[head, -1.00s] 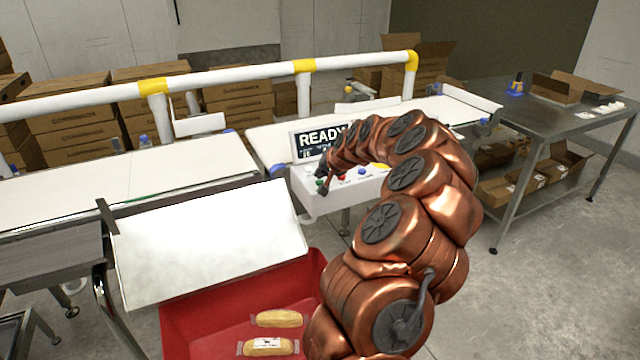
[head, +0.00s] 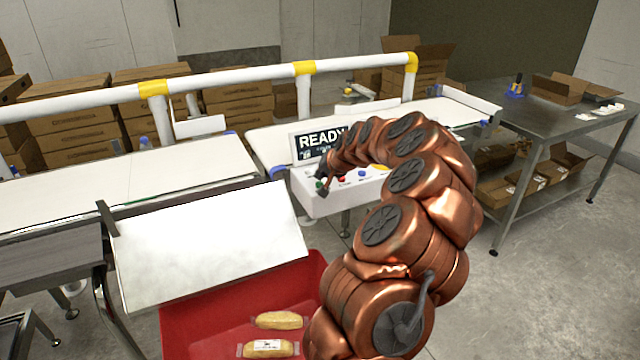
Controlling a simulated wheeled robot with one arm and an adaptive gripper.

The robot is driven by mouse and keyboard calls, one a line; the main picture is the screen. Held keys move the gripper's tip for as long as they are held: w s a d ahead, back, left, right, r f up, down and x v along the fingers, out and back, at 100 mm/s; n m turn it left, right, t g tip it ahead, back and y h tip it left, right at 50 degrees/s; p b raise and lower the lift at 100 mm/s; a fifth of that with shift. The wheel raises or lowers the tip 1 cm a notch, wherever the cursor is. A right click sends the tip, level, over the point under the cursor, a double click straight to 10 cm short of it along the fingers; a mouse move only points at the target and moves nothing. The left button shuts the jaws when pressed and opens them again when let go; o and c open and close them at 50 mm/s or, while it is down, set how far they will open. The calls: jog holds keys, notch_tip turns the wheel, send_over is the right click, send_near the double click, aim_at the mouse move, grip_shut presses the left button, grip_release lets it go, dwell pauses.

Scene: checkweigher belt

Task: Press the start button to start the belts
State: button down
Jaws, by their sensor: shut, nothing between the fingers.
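A white control box (head: 316,203) stands in front of the belts, with a display reading "READY" (head: 318,139) above it. Its sloped face carries a green button (head: 319,184), a red button (head: 342,178), a blue button (head: 362,173) and a yellow part (head: 380,167). My gripper (head: 324,190) is small and dark in the head view, shut and empty, with its tips at the green button. I cannot tell whether the tips touch it. My copper arm hides the right part of the panel and display.
A white belt (head: 110,187) runs at left and another (head: 440,110) at right. A white sloped plate (head: 210,245) stands over a red bin (head: 200,325) holding wrapped packs (head: 279,320). A white rail (head: 230,76) runs behind. A steel table (head: 560,120) stands at right.

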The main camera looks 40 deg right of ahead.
jog(key=shift+f, duration=0.15)
jog(key=shift+f+b, duration=0.3)
jog(key=shift+b, duration=0.2)
jog(key=shift+f, duration=0.25)
dwell(0.5)
jog(key=shift+r, duration=0.75)
jog(key=shift+r, duration=3)
